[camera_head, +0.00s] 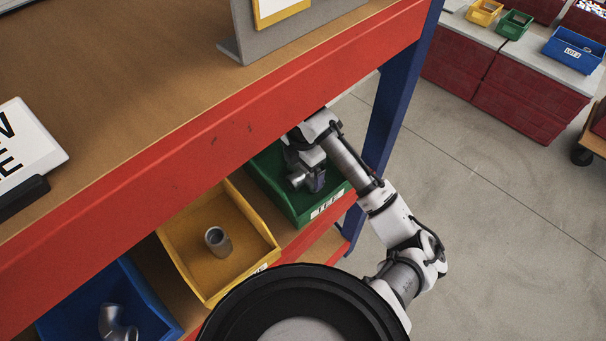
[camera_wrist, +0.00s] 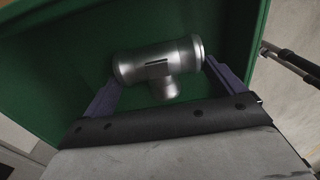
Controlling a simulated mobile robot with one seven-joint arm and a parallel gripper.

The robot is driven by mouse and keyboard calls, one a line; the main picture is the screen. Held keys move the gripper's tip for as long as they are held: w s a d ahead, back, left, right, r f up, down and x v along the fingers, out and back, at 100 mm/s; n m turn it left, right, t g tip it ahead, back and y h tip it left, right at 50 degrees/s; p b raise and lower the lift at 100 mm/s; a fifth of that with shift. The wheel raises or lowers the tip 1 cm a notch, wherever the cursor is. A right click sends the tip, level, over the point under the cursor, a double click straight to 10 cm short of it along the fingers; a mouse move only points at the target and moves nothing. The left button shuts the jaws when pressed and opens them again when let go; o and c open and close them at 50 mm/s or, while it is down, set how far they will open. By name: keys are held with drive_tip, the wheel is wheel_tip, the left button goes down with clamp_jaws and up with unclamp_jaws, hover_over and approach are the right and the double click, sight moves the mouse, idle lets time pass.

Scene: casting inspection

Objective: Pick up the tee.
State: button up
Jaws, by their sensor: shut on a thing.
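The tee (camera_wrist: 158,64) is a shiny metal pipe fitting with a wide crossbar and a short branch pointing toward my wrist. My gripper (camera_wrist: 163,74) is shut on it, with one purple finger at each end of the crossbar. In the head view the tee (camera_head: 298,179) shows as a small grey piece at my gripper (camera_head: 314,178), partly hidden by it. Both are in or just over the green bin (camera_head: 330,203) with a label on its front. I cannot tell whether the tee touches the bin's floor.
A yellow bin (camera_head: 184,258) holding an upright grey cylindrical fitting (camera_head: 217,241) stands to the left. A blue bin (camera_head: 62,323) with a metal elbow (camera_head: 113,324) is at lower left. The shelf's red edge (camera_head: 215,141) hangs over the bins; a blue post (camera_head: 392,100) stands right.

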drive_tip(key=shift+c, duration=1)
drive_tip(key=shift+r, duration=0.1)
